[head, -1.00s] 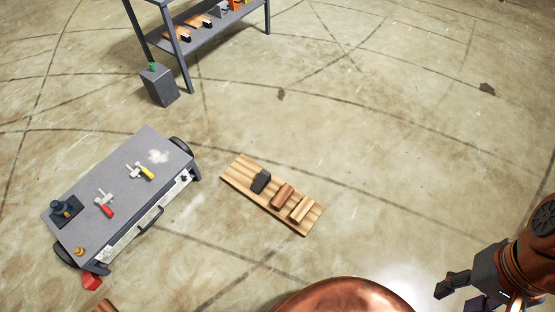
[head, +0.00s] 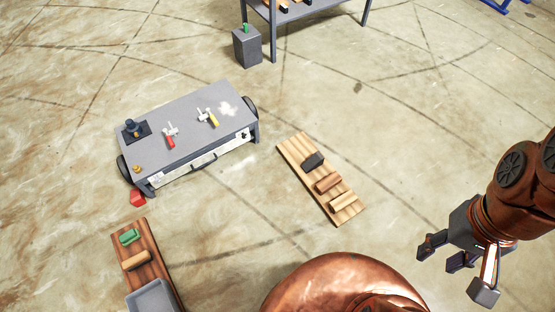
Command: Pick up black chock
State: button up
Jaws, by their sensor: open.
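The black chock (head: 313,161) lies on a striped wooden board (head: 294,146) on the floor, toward the board's far end. A reddish-brown block (head: 328,182) and a light wooden block (head: 343,201) lie on the same board, nearer to me. My gripper (head: 453,265) is at the lower right, open and empty. It is well to the right of the board and apart from it.
A grey workbench (head: 185,120) with tools on top stands left of the board. A darker board (head: 146,240) with a green block (head: 130,236) and a grey tray (head: 152,297) lies lower left. A shelf (head: 290,12) and a grey box (head: 247,47) are at the back. Floor right of the board is clear.

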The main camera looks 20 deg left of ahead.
aim_at(317, 161)
jog(key=u, duration=1.7)
jog(key=i, duration=1.35)
jog(key=u, duration=0.15)
